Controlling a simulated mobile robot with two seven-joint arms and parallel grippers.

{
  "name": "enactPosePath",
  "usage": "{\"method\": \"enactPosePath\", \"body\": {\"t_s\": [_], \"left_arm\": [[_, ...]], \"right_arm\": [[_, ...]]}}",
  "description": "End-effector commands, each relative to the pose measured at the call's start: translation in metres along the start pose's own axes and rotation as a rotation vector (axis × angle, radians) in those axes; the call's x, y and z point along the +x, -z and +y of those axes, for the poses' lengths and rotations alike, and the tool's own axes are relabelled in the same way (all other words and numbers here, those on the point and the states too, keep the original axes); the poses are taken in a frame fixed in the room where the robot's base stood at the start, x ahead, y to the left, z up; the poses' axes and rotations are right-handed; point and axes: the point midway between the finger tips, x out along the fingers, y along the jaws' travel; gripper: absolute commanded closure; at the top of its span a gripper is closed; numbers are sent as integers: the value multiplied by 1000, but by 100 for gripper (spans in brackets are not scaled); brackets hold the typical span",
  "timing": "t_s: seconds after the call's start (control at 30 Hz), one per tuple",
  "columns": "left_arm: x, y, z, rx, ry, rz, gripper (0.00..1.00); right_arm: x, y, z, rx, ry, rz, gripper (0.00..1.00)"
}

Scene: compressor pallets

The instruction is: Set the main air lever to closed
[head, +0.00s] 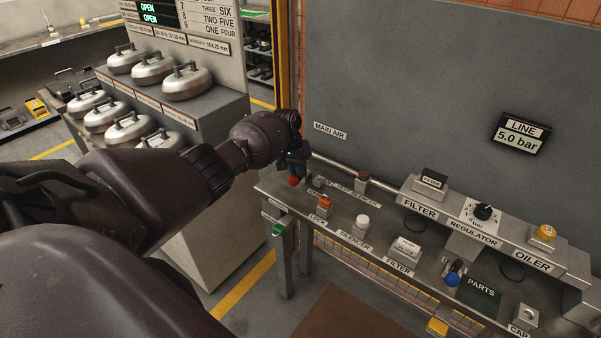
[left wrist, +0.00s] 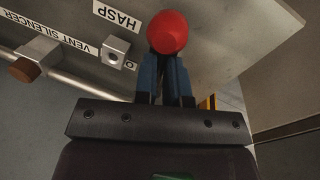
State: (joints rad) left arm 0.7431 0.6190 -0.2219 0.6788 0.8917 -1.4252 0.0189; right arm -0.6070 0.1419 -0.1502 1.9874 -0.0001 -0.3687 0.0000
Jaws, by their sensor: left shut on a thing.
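The main air lever shows as a red knob (head: 294,181) at the far left end of the steel bench, below the MAIN AIR label (head: 330,131). My left gripper (head: 295,168) reaches in from the left and is shut on the lever at this knob. In the left wrist view the round red knob (left wrist: 168,32) sits at the tips of the blue fingers (left wrist: 165,72). The lever's stem and pivot are hidden by the gripper, so I cannot tell its setting. The wall display (head: 520,133) reads LINE 5.0 bar. My right gripper is not in view.
A HASP block (left wrist: 115,51) and a brown-capped vent silencer (left wrist: 25,70) are close beside the knob. A pipe (head: 345,167) runs along the wall. Lock (head: 324,205), silencer, filter and regulator parts line the bench.

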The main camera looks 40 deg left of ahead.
Motion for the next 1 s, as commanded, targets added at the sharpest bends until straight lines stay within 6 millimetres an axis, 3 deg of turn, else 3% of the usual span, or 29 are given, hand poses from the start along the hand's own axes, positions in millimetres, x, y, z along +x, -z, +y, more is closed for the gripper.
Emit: {"method": "enactPosePath", "body": {"t_s": [0.03, 0.33, 0.97, 1.0], "left_arm": [[7, -3, -1, 34, -2, -19, 100], [5, -2, -8, 180, -1, -50, 100], [3, -2, -10, 231, 0, -60, 100], [3, -2, -10, 231, 1, -60, 86]], "right_arm": [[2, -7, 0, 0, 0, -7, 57], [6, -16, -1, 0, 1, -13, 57], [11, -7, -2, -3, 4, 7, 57], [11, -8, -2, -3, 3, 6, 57]]}}
